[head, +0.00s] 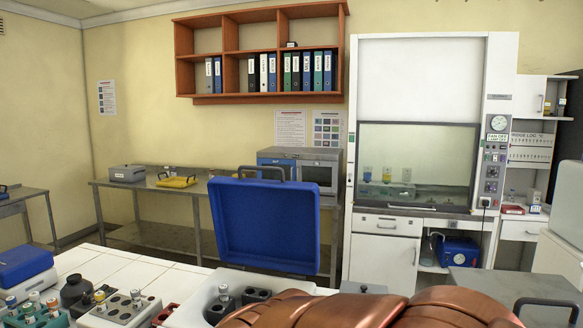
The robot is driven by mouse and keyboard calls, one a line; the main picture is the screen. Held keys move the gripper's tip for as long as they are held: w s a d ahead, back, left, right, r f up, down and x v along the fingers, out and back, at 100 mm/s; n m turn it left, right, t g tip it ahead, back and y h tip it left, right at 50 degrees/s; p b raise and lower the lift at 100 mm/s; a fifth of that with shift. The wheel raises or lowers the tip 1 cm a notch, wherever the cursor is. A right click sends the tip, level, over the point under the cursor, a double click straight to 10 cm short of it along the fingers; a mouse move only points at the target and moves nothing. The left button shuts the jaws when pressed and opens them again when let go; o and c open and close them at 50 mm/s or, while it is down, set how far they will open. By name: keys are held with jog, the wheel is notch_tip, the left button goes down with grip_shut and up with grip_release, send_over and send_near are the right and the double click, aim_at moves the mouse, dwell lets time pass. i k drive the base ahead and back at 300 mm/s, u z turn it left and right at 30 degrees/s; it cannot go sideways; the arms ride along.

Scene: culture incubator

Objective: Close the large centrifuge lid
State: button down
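The large centrifuge stands on the white bench at the bottom centre in the head view. Its white body (196,305) is partly cut off by the lower edge and partly covered by my arm. Its blue lid (265,228) stands open, close to upright, with a dark handle (262,169) on its top edge. Dark tube holders (257,295) and a capped tube show inside the open body. My copper-coloured arm crosses the bottom of the picture just right of the body. My gripper is not in view.
A smaller device with a blue top (24,266) and tube racks (118,308) stand on the bench at left. A grey box (510,285) with a dark handle is at lower right. A fume hood (418,155) and steel table (150,187) stand behind.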

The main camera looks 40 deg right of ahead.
aim_at(274, 225)
jog(key=z, duration=0.05)
jog(key=k, duration=0.65)
jog(key=u, duration=0.95)
jog(key=i, duration=1.5)
jog(key=z, duration=1.1)
jog(key=i, duration=0.45)
jog(key=z, duration=0.45)
